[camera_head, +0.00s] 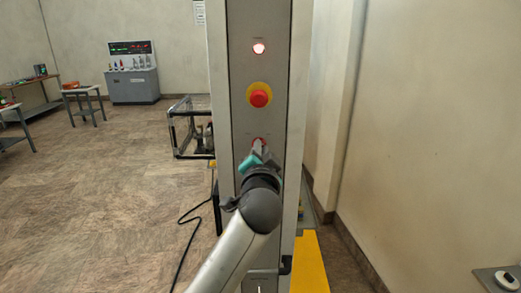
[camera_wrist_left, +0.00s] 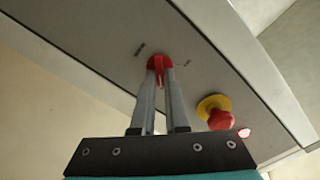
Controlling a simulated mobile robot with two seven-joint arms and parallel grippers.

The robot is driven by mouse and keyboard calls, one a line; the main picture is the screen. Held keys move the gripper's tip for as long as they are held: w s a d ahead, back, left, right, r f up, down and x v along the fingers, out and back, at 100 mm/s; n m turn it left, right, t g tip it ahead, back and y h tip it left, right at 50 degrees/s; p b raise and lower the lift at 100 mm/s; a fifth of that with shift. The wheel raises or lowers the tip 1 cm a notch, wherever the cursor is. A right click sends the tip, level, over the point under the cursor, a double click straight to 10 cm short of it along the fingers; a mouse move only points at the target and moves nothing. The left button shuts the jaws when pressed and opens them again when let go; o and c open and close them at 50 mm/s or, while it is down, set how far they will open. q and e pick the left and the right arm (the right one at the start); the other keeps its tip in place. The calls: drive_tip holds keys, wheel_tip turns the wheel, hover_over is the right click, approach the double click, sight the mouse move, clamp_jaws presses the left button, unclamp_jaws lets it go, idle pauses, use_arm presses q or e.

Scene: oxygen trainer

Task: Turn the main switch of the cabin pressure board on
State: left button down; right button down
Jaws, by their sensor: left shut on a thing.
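The cabin pressure board is a tall grey panel (camera_head: 262,55) straight ahead in the head view. Its main switch is a red rotary knob (camera_wrist_left: 159,63), seen in the left wrist view between my fingertips. In the head view a bit of the red knob (camera_head: 258,140) shows above my gripper. My left gripper (camera_head: 258,150) is at the panel, shut on the red knob, with one finger on each side of its grip bar. The fingers also show in the left wrist view (camera_wrist_left: 160,82). My fingers hide part of the knob. My right gripper is not in view.
A red emergency button (camera_head: 259,95) on a yellow ring sits above the knob, and a lit lamp (camera_head: 259,48) above that. A black cable lies on the floor. A wall is close on the right.

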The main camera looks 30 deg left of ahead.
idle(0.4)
use_arm(q)
drive_tip(key=c, duration=0.9)
unclamp_jaws()
drive_tip(key=shift+v, duration=7.65)
drive_tip(key=shift+a, duration=0.1)
